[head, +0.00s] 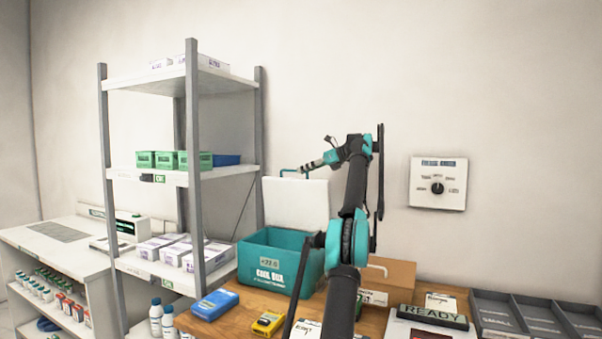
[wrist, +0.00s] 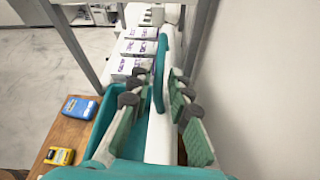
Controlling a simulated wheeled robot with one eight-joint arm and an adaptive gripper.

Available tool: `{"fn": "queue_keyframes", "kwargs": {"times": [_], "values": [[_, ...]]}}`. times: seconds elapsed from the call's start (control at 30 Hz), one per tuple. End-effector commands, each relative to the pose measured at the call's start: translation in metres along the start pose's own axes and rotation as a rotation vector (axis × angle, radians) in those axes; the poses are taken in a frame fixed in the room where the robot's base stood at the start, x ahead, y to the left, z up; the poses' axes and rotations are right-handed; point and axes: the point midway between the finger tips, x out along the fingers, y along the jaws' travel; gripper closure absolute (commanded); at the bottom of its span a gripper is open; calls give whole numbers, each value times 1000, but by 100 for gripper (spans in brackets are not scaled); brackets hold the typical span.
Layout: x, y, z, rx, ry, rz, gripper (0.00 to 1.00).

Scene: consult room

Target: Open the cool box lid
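The teal cool box (head: 255,262) stands on the wooden table with its white lid (head: 290,205) raised upright at the back, so the box is open. The lid's teal handle (head: 284,171) is at the lid's top edge. My gripper (head: 305,168) is at that top edge, beside the handle. In the wrist view, my gripper (wrist: 160,100) has its fingers apart on either side of the lid (wrist: 160,138) and the teal handle (wrist: 161,70), with gaps showing. Part of the box is hidden behind my arm in the head view.
A shelf rack (head: 190,180) with boxes stands left of the cool box. A blue case (head: 215,304) and a yellow device (head: 268,322) lie in front. A cardboard box (head: 390,272) and grey trays (head: 530,315) are to the right. The wall is close behind.

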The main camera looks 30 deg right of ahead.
Motion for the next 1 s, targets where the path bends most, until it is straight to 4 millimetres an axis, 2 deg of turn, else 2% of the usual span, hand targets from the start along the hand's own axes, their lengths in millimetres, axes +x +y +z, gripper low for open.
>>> {"fn": "queue_keyframes", "kwargs": {"times": [0.57,0.8,1.0], "values": [[-98,-8,-38,2,0,-2,81],[-114,-10,-45,1,0,0,81],[-116,-10,-46,0,0,0,81]]}}
